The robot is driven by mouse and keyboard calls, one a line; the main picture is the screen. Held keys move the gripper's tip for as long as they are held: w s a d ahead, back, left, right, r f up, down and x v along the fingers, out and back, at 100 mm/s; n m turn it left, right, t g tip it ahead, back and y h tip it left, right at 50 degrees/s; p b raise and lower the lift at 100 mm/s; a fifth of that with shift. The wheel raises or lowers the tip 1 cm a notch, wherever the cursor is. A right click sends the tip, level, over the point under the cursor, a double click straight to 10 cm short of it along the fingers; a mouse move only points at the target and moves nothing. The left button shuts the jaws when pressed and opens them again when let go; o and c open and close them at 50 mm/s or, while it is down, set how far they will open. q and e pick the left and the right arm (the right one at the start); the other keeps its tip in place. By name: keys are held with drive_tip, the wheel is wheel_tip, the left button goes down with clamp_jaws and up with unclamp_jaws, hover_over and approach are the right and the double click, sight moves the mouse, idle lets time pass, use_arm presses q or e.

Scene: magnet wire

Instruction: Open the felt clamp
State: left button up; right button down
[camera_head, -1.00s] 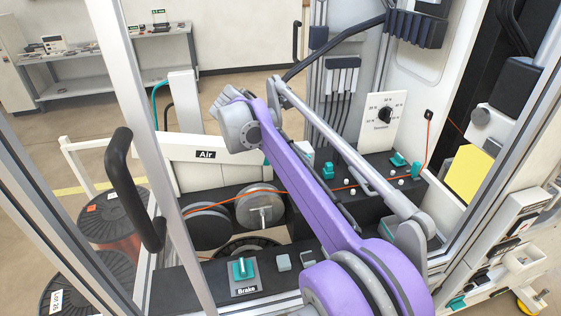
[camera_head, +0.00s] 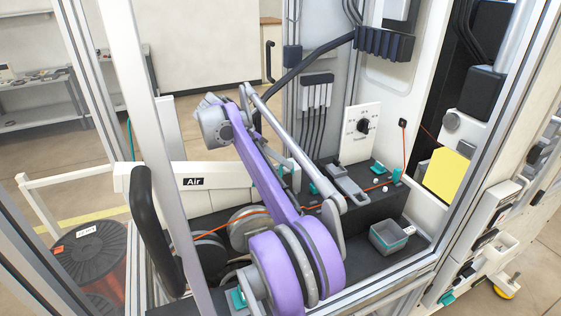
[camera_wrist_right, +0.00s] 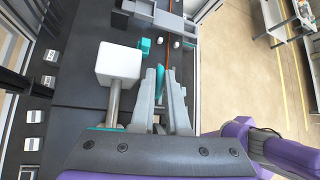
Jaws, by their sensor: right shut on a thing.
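In the right wrist view, my right gripper (camera_wrist_right: 164,100) has its two grey fingers close around a slim upright teal piece (camera_wrist_right: 159,80), which looks like the felt clamp's lever. The gripper is shut on it. The orange wire (camera_wrist_right: 168,52) runs just beyond the fingertips. In the head view, my purple arm link hides most of this gripper and the clamp. The orange wire (camera_head: 262,212) passes behind that link. A teal part (camera_head: 313,187) shows just right of the link, on the black bench. Whether the clamp's jaws are open is hidden. My left gripper is out of view.
A white block on a post (camera_wrist_right: 118,66) stands close left of the fingers. A grey tray (camera_head: 388,246) and a dial panel (camera_head: 361,133) are right of my arm. Frame posts and a black handle (camera_head: 156,225) stand at the left. Wire spools (camera_head: 250,228) sit below.

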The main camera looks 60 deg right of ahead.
drive_tip(key=shift+f, duration=0.1)
drive_tip(key=c, duration=1.2)
unclamp_jaws()
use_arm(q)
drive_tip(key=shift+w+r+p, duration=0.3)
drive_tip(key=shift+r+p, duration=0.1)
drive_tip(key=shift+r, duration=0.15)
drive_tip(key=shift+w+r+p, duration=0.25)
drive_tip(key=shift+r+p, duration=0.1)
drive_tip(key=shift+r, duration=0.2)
use_arm(e)
drive_tip(key=v, duration=1.1)
drive_tip(key=shift+s, duration=0.1)
